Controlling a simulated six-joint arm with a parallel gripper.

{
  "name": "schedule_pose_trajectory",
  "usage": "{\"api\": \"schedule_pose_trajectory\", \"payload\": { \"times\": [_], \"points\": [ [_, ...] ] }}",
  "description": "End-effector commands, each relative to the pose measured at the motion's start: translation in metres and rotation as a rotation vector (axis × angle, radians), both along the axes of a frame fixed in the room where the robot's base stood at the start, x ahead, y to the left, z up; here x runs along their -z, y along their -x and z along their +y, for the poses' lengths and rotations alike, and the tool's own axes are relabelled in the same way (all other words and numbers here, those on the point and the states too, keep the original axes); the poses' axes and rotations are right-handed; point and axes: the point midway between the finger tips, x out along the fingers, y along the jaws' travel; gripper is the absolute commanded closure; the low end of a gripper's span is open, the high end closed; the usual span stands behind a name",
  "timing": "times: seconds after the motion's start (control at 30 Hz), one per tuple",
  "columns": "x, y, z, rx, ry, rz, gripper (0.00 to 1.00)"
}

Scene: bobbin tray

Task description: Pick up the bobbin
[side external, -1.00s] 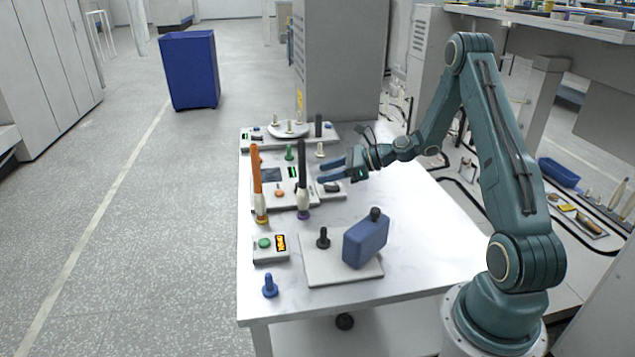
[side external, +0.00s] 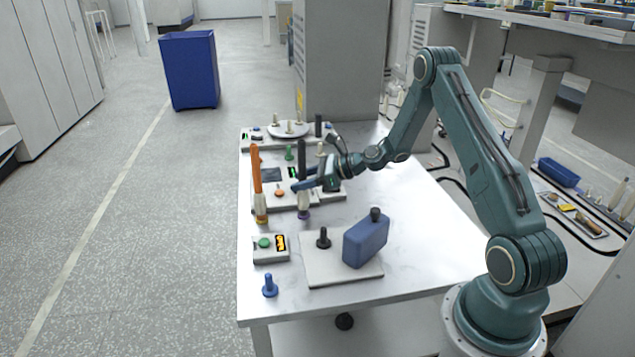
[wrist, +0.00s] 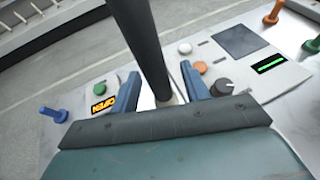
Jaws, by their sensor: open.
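A tall black bobbin (side external: 301,155) with a pale and purple foot stands upright on the table in the side view. In the wrist view the black bobbin (wrist: 143,40) rises between the two blue fingers of my gripper (wrist: 160,70). The task does not say which bobbin is meant.
A control panel (side external: 278,195) with a screen and knobs lies beside the bobbins. In front are a small button box (side external: 270,249), a blue peg (side external: 270,287) and a blue block (side external: 366,241) on a plate. The table's right part is clear.

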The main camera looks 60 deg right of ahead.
Motion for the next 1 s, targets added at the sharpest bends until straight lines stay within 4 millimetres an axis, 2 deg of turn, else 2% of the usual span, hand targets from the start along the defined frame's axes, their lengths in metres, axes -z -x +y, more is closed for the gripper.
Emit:
{"api": "schedule_pose_trajectory", "payload": {
  "times": [0.2,0.7,0.73,0.93,0.97,1.0],
  "points": [
    [0.007,-0.014,0.008,-0.001,0.0,-0.001,0.54],
    [0.007,-0.015,0.008,-0.001,-0.001,-0.001,0.54],
    [0.007,-0.015,0.008,-0.001,-0.001,-0.001,0.56],
    [0.007,-0.015,0.008,-0.001,0.0,-0.001,0.95],
    [0.007,-0.015,0.008,-0.001,-0.001,-0.001,1.0],
    [0.007,-0.015,0.008,-0.001,-0.001,-0.001,1.0]
  ]
}}
